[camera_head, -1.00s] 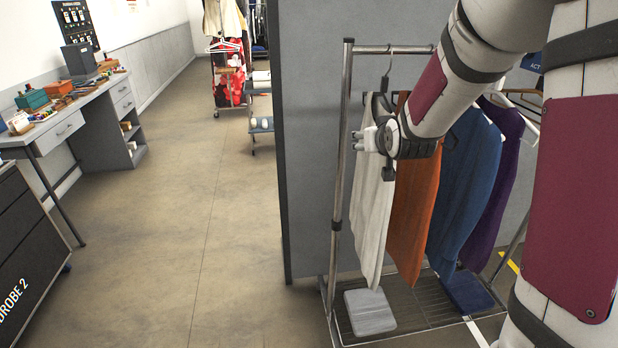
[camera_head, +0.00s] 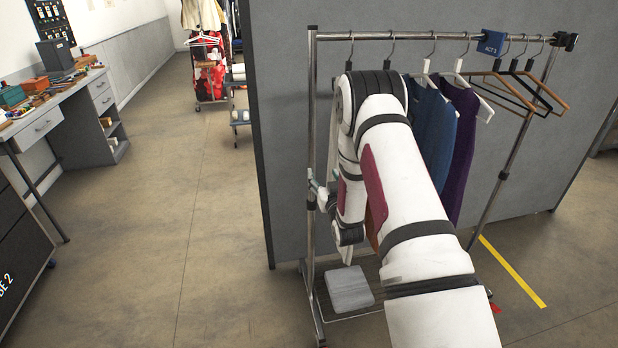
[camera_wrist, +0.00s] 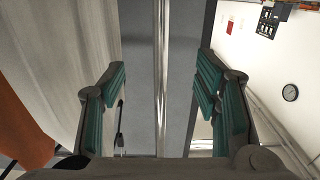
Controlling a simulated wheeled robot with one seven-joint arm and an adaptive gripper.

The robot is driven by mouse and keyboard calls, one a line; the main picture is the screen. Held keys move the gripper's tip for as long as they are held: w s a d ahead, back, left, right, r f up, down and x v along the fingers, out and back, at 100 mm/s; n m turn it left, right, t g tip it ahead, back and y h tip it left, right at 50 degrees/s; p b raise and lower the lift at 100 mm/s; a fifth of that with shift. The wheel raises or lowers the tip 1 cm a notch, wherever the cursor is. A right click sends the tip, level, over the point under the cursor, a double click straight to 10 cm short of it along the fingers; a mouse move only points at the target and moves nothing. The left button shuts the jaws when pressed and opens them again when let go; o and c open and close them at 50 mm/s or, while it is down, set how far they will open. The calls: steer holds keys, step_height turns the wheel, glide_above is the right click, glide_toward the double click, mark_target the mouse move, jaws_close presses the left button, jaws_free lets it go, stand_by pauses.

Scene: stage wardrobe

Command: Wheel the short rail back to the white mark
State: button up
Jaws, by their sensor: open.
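The short rail (camera_head: 311,110) is a chrome garment rack with a wire base, standing in front of a grey partition. It carries blue (camera_head: 433,130) and purple (camera_head: 462,140) garments, with white and orange ones mostly behind my arm. My gripper (camera_head: 320,188) is at its left upright, about mid-height. In the wrist view my gripper (camera_wrist: 160,85) is open, and the upright (camera_wrist: 161,60) runs between its teal-padded fingers with gaps on both sides. No white mark shows now; my arm covers part of the floor by the base.
A grey folded item (camera_head: 349,289) lies on the rail's base. Empty hangers (camera_head: 528,90) hang at its right end. A yellow floor line (camera_head: 512,270) lies to the right. The grey partition (camera_head: 275,130) stands close behind. Floor to the left is clear up to the workbench (camera_head: 60,115).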

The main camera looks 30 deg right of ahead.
mark_target(312, 155)
steer(key=shift+b+x, duration=4.85)
steer(key=shift+x, duration=2.9)
steer(key=shift+w+a+f, duration=0.15)
steer(key=shift+a, duration=0.15)
steer(key=shift+w+a+b, duration=0.65)
steer(key=shift+w+a, duration=0.55)
steer(key=shift+a, duration=3.05)
steer(key=shift+w+a+b, duration=0.65)
steer(key=shift+w+a, duration=0.55)
steer(key=shift+a, duration=3.05)
steer(key=d+p+v, duration=0.1)
steer(key=p+v, duration=0.5)
steer(key=v, duration=0.6)
steer(key=shift+s+d+p, duration=0.3)
